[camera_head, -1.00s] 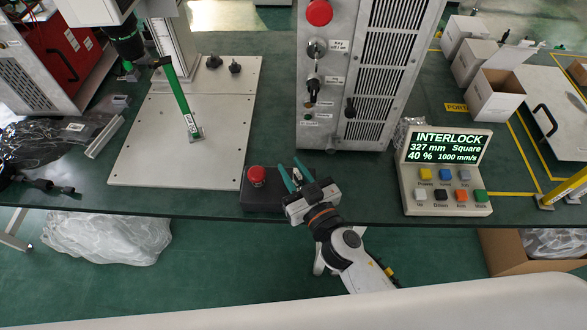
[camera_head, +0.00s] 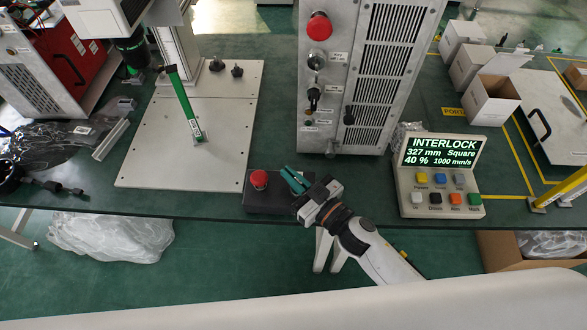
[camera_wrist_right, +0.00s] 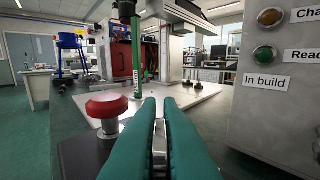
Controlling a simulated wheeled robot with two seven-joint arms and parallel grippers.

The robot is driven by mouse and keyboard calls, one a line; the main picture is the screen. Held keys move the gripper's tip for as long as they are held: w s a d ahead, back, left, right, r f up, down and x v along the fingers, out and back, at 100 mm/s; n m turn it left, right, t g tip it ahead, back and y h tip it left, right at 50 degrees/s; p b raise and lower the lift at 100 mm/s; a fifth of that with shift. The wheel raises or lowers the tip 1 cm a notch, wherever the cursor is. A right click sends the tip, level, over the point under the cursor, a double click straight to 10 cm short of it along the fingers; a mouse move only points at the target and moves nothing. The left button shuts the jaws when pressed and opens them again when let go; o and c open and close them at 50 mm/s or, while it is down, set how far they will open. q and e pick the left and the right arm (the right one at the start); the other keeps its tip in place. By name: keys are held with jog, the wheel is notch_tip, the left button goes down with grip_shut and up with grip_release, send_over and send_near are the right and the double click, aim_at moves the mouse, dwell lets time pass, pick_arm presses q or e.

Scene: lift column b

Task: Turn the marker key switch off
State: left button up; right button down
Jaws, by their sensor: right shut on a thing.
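The grey cabinet (camera_head: 325,135) at the centre back of the head view carries a round silver switch (camera_head: 316,62) beside a small label, with a dark, knob-like switch (camera_head: 314,92) below it. Which one is the marker's key switch is too small to read. My right gripper (camera_head: 293,178) is below and in front of the cabinet, beside the red-button box, apart from both switches. In the right wrist view its teal fingers (camera_wrist_right: 160,115) are closed around a narrow grey metal piece (camera_wrist_right: 159,135), mostly hidden between them. My left gripper is not in view.
A red mushroom button (camera_head: 258,179) on a dark box is just left of my right gripper. A control console (camera_head: 440,208) showing INTERLOCK stands to the right. A pale plate (camera_head: 150,170) with a green upright lies left. White boxes (camera_head: 490,98) stand at the back right.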

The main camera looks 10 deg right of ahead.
jog(key=n+g+y, duration=0.1)
jog(key=n+g+y+p, duration=0.2)
jog(key=shift+r, duration=0.25)
jog(key=shift+s+a+f+n+g+y, duration=0.1)
jog(key=shift+s+a+n+g+y, duration=0.05)
jog(key=shift+n+g+y, duration=0.9)
jog(key=shift+s+n+g+y, duration=0.1)
jog(key=shift+n+g+y, duration=0.4)
jog(key=shift+g, duration=0.75)
jog(key=shift+s+a+f+n+g+y+b, duration=0.15)
jog(key=shift+n+g+y, duration=0.1)
jog(key=shift+n+g, duration=0.55)
jog(key=shift+s+r+n+g+y+b, duration=0.1)
jog(key=shift+n+g+y+b, duration=0.1)
jog(key=shift+n+g, duration=0.6)
jog(key=shift+s+g, duration=0.1)
jog(key=shift+g, duration=0.6)
jog(key=c, duration=1.6)
grip_release()
